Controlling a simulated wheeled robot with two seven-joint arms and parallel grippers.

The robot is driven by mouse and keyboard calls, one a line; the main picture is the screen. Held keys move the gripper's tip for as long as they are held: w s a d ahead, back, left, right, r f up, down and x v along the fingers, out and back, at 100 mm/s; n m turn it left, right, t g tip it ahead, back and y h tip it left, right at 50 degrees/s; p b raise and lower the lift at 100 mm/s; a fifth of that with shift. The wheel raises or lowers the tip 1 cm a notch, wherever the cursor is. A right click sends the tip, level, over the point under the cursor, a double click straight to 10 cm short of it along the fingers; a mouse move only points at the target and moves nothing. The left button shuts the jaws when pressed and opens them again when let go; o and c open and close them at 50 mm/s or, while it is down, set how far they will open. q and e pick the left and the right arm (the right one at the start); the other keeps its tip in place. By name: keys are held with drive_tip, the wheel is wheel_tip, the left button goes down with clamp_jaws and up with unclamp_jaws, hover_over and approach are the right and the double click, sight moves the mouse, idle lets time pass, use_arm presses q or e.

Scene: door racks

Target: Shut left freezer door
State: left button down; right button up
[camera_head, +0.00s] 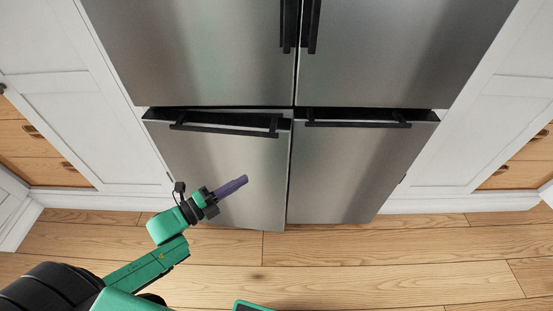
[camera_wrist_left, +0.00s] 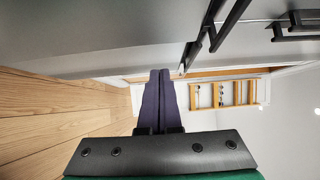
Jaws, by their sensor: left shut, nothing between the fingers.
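The left freezer door (camera_head: 225,175) is the lower left steel panel of the fridge. It stands slightly ajar, its right edge a little forward of the right freezer door (camera_head: 345,170). Its black bar handle (camera_head: 225,130) slants along the top. My left gripper (camera_head: 246,180) is shut and empty, its purple fingers in front of the lower middle of this door. Whether they touch it cannot be told. In the left wrist view the shut fingers (camera_wrist_left: 160,76) point along a grey steel surface (camera_wrist_left: 100,35). My right gripper is not in view.
The upper fridge doors (camera_head: 200,50) look shut, with vertical black handles (camera_head: 289,25). White cabinets (camera_head: 70,110) flank the fridge, with wooden drawers (camera_head: 40,155) on the left. The wooden floor (camera_head: 380,265) before the fridge is clear on the right.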

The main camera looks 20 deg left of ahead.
use_arm(q)
drive_tip(key=x, duration=0.3)
drive_tip(key=w+a+b+x, duration=0.1)
drive_tip(key=x, duration=0.3)
drive_tip(key=a+b+x, duration=0.1)
drive_tip(key=x, duration=0.2)
drive_tip(key=shift+w+d+f, duration=0.1)
drive_tip(key=shift+w+d, duration=0.15)
drive_tip(key=shift+w, duration=0.5)
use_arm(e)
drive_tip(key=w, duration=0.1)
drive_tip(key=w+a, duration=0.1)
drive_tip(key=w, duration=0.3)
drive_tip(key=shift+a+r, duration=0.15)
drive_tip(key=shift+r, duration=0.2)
use_arm(q)
drive_tip(key=shift+w, duration=0.1)
